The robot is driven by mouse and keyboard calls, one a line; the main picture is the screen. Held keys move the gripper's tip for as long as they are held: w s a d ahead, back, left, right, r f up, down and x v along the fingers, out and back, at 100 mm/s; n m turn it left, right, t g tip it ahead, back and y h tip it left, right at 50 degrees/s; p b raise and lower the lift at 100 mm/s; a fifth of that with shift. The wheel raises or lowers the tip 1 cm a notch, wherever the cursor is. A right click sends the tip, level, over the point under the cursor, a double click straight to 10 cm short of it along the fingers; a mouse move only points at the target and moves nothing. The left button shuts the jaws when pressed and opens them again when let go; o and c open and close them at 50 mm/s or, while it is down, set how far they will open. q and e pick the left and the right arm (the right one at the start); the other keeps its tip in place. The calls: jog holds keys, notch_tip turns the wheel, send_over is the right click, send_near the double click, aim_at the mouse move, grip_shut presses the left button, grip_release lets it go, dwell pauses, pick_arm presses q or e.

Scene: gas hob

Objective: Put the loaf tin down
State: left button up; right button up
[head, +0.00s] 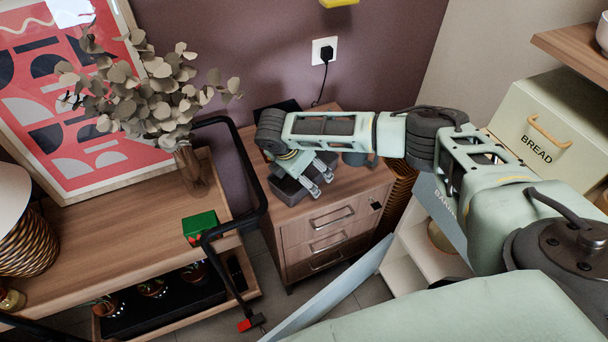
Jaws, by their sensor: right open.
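The loaf tin (287,189) is a dark grey, box-shaped tin on top of the small wooden drawer cabinet (345,187). It lies near the cabinet's left front part, partly hidden under my right gripper. My right gripper (320,183) reaches in from the right, and its two pale fingers are spread apart. The fingers overlap the tin's right side in the picture; I cannot tell whether they touch it. My left gripper is out of view.
A black bent tube (262,190) runs left of the cabinet. A wooden sideboard (110,225) with a vase of dried leaves (190,165) and a green box (199,226) stands left. A BREAD box (545,125) is at the right.

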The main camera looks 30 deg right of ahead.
jog(key=shift+c, duration=0.3)
jog(key=shift+r, duration=0.1)
jog(key=c, duration=1.4)
notch_tip(320, 180, up, 4)
jog(key=shift+w+r, duration=0.1)
jog(key=shift+r, duration=0.1)
jog(key=s+d+r, duration=0.2)
jog(key=s+r, duration=0.4)
jog(key=s, duration=0.5)
jog(key=shift+s+r, duration=0.3)
